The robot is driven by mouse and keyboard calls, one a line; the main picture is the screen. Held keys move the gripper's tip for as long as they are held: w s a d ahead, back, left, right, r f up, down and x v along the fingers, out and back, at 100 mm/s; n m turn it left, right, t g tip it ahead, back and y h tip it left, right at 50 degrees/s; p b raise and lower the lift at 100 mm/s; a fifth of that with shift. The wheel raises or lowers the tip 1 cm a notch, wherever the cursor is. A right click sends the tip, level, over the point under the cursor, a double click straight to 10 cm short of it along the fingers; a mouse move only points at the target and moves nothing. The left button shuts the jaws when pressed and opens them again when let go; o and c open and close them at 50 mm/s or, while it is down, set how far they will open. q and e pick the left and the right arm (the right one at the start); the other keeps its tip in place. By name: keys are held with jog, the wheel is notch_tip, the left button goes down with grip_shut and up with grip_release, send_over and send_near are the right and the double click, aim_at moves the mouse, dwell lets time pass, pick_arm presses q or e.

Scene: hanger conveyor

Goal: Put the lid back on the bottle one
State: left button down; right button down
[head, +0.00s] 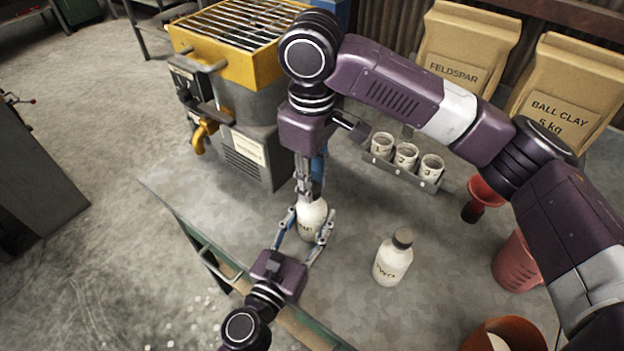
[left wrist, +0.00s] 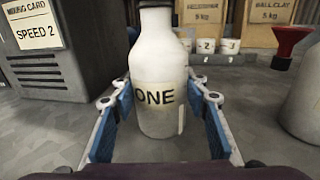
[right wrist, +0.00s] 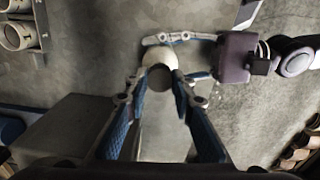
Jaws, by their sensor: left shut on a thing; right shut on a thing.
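Bottle one (head: 312,215), white with a label reading ONE, stands upright on the bench. It also shows in the left wrist view (left wrist: 158,72), where its top is cut off. My left gripper (head: 310,226) is shut on its body, one blue-padded finger on each side. My right gripper (head: 309,192) points down directly above the bottle. In the right wrist view a dark round lid (right wrist: 159,78) sits between its fingertips, over the bottle's white top (right wrist: 158,57). Whether lid and neck touch is hidden by the fingers.
A second white bottle (head: 392,262) with a dark lid stands to the right. Several numbered cups sit in a rack (head: 412,177) behind. A yellow-topped machine (head: 240,110) stands at the back left. Red funnel (head: 484,190) and red containers (head: 515,265) are at the right.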

jog(key=m, duration=0.3)
jog(key=c, duration=1.7)
grip_release()
jog(key=shift+o, duration=0.2)
jog(key=shift+r, duration=2.3)
jog(key=shift+c, duration=0.4)
notch_tip(320, 180, up, 2)
jog(key=n, duration=0.6)
jog(key=shift+w, duration=0.1)
jog(key=n, duration=0.2)
jog(key=r+n, duration=0.1)
jog(key=n, duration=0.2)
jog(key=shift+r, duration=0.2)
